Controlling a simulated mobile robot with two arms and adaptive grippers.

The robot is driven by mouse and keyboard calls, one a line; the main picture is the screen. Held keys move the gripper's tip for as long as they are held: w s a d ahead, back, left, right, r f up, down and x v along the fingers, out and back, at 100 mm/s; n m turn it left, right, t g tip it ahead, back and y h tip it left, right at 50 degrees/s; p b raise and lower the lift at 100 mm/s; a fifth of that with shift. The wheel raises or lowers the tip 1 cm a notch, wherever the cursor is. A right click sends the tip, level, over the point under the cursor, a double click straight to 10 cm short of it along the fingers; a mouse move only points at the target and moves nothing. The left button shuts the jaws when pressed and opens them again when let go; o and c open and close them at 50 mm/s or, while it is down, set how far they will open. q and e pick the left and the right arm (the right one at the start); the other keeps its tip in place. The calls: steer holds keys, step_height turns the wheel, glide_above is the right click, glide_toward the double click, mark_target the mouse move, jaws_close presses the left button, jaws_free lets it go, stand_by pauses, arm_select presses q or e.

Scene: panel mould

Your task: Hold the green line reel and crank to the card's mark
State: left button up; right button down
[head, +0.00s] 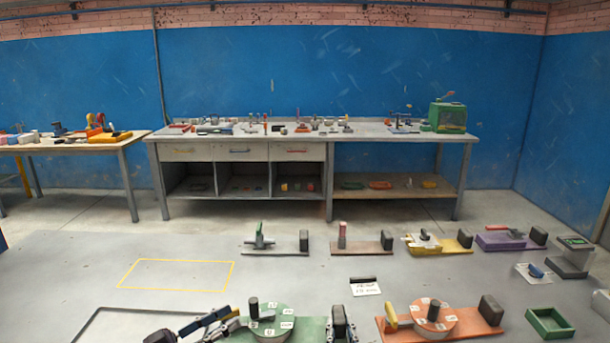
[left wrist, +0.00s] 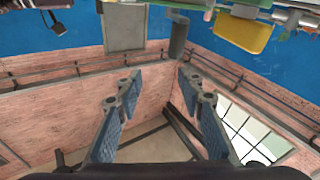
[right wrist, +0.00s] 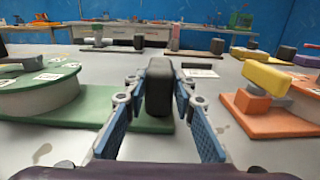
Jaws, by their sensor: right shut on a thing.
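The green line reel (head: 285,311) sits at the bottom centre of the head view on its green base. Its round top carries white marked labels and an upright black crank knob (head: 254,309). My right gripper (head: 341,318) is shut on the black block (right wrist: 159,88) at the right end of the green base, one finger on each side. My left gripper (head: 232,316) is open and empty, just left of the reel and apart from the knob. In the left wrist view its fingers (left wrist: 160,82) are spread. The white card (head: 366,289) lies behind the reel; its writing is too small to read.
An orange reel (head: 462,318) stands close on the right, with a green tray (head: 549,322) beyond. Several other reels and fixtures line the surface behind, including a yellow one (head: 455,244) and a purple one (head: 497,241). A yellow-outlined area (head: 176,260) at left is empty.

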arm_select(q)
steer(key=s+d+r+n+t+y, duration=0.1)
steer(key=d+r+n+t, duration=0.3)
steer(key=n, duration=0.4)
steer(key=d+r+n+t+y, duration=0.1)
steer(key=d+r+n+t, duration=0.2)
steer(key=d+n+t, duration=0.3)
steer(key=n+g+y, duration=0.4)
steer(key=n+y, duration=1.6)
steer(key=n, duration=1.5)
glide_toward(255, 308)
steer(key=x, duration=1.1)
steer(key=shift+w+a, duration=0.1)
steer(key=shift+w, duration=0.05)
